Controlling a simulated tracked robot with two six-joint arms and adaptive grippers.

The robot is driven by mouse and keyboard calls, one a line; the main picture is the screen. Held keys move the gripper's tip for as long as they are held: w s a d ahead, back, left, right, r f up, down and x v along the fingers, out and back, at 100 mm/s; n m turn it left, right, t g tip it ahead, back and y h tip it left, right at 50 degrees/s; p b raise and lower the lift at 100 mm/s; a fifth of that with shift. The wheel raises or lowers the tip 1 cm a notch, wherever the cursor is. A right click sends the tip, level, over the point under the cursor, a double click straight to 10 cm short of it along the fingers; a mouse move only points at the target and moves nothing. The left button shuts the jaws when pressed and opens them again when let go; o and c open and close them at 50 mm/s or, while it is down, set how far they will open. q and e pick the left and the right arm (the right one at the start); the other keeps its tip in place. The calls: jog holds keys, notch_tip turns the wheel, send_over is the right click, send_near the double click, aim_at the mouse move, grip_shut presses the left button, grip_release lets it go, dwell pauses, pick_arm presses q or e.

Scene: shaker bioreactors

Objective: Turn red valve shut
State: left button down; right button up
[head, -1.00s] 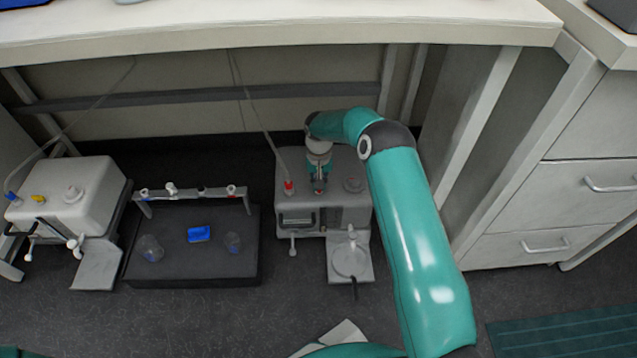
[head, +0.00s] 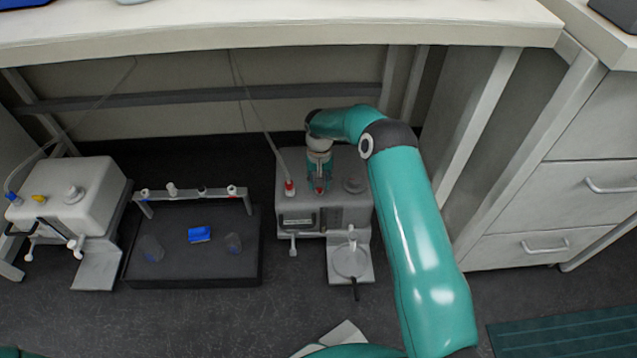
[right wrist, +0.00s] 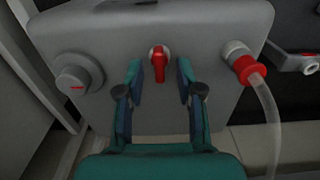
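The red valve (right wrist: 160,63) is a small red lever on top of the grey bioreactor box (right wrist: 205,45). In the right wrist view the lever lies along the picture's vertical, between the fingers of my right gripper (right wrist: 160,75). The fingers are open, one on each side, with a gap to the lever on both sides. In the head view my right gripper (head: 319,180) points down over the top of the box (head: 345,200), and the red of the valve shows between its fingers. My left gripper is not in view.
A red hose fitting (right wrist: 247,70) with a clear tube stands beside the valve, and a grey knob (right wrist: 78,72) on its other side. A black rack (head: 195,265) with vessels and a white box (head: 75,190) stand to the left. The bench (head: 280,30) overhangs behind.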

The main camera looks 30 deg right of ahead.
notch_tip(320, 180, up, 11)
dwell(0.4)
dwell(0.4)
